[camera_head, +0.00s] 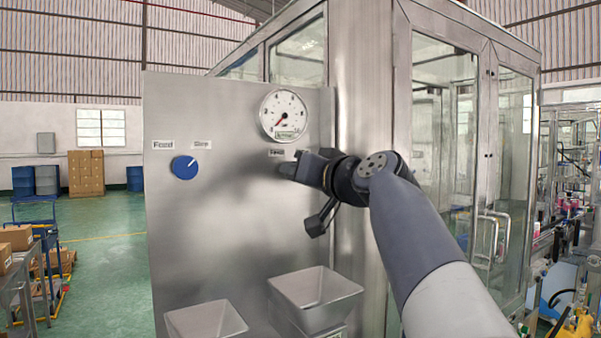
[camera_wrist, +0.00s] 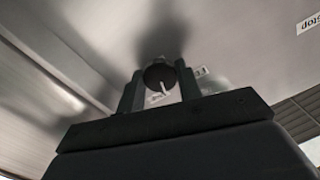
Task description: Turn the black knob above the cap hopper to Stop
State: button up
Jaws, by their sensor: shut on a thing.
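The black knob (camera_wrist: 160,78) sits on the steel panel and shows between my two fingers in the wrist view, with a pale pointer line on its face. My gripper (camera_wrist: 160,88) is shut on the knob, one finger on each side. In the head view my gripper (camera_head: 290,169) reaches the panel just below the gauge, and it hides the knob there. A small label (camera_head: 283,153) shows just above the gripper; its words are too small to read surely. The cap hopper (camera_head: 314,292) appears to be the steel funnel below my gripper.
A blue knob (camera_head: 185,167) with Feed and Stop labels is on the panel at left. A round gauge (camera_head: 284,115) is above my gripper. A second steel hopper (camera_head: 206,320) stands at lower left. A glass-doored cabinet (camera_head: 465,150) stands behind my arm.

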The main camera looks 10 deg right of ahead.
jog(key=m+p, duration=0.1)
jog(key=m, duration=0.3)
jog(key=shift+m, duration=0.4)
dwell(0.4)
jog(key=o, duration=1)
jog(key=shift+c, duration=0.2)
jog(key=b+v, duration=0.3)
jog(key=v, duration=0.7)
jog(key=shift+s, duration=0.4)
jog(key=shift+d, duration=0.1)
